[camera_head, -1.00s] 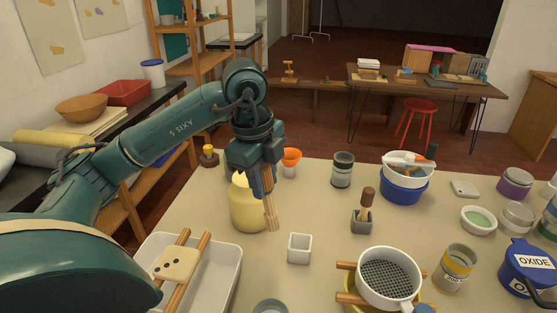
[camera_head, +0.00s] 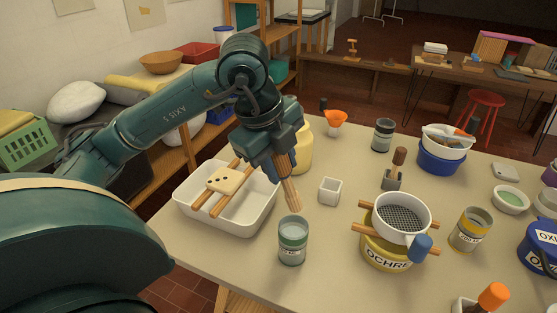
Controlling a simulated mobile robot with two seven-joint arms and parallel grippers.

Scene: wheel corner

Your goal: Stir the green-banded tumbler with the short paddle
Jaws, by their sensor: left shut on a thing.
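The green-banded tumbler (camera_head: 292,248) stands upright near the front edge of the table, its open rim showing. My left gripper (camera_head: 284,160) is shut on the short paddle (camera_head: 291,188), a light wooden stick with a wider lower end. The paddle hangs down, slightly tilted, and its lower end appears just above and behind the tumbler's rim, apart from it. The fingers partly hide the paddle's upper part. My right gripper is not in view.
A white tray (camera_head: 180,200) with sticks and a holed block across it stands left. An ochre tub (camera_head: 372,252) under a sieve (camera_head: 428,208) stands further right. A pale yellow jar (camera_head: 304,150) is behind the gripper.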

